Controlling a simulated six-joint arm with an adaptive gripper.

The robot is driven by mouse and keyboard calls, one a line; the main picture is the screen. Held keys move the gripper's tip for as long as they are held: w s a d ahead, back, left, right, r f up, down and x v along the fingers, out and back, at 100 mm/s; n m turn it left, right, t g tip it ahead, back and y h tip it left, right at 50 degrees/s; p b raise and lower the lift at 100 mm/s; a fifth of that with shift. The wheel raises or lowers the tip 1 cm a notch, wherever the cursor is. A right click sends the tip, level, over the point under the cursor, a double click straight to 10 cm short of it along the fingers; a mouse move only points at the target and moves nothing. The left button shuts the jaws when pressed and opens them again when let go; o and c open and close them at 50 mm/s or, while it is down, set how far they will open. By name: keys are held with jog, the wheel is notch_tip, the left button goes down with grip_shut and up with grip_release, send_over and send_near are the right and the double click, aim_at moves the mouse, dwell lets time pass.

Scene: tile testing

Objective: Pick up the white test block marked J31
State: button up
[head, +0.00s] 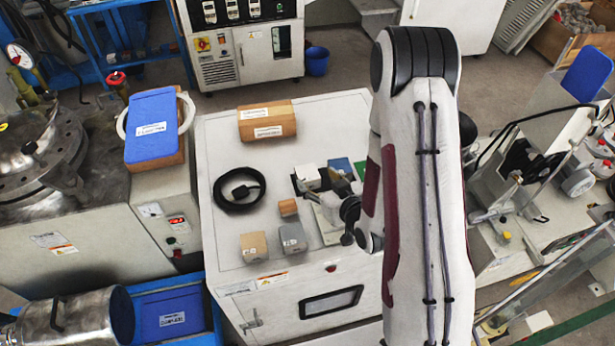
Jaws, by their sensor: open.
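A small white block (307,176) sits on the pale cabinet top, on a dark patch left of my arm. Its marking is too small to read, so I cannot confirm J31. My gripper (325,190) is open, just right of and nearer the camera than the white block. My wrist and arm partly hide the gripper and the area to its right. I cannot tell how high it is above the top. Other blocks nearby are a grey one (292,238), a tan one (253,246), a small brown one (288,207) and a blue one (341,167).
A labelled brown box (267,121) stands at the back. A green piece (360,169) lies beside my arm. Bare surface lies between the cable and the box.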

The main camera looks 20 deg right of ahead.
aim_at(309, 175)
dwell(0.4)
jog(key=shift+x, duration=1.35)
jog(key=shift+f, duration=0.1)
jog(key=shift+f+x, duration=0.2)
jog(key=shift+x, duration=0.6)
jog(key=shift+f+x, duration=0.15)
jog(key=shift+x, duration=0.7)
jog(key=shift+w+a+f, duration=0.2)
jog(key=shift+w+f, duration=0.2)
jog(key=shift+w, duration=0.2)
jog(key=c, duration=1.3)
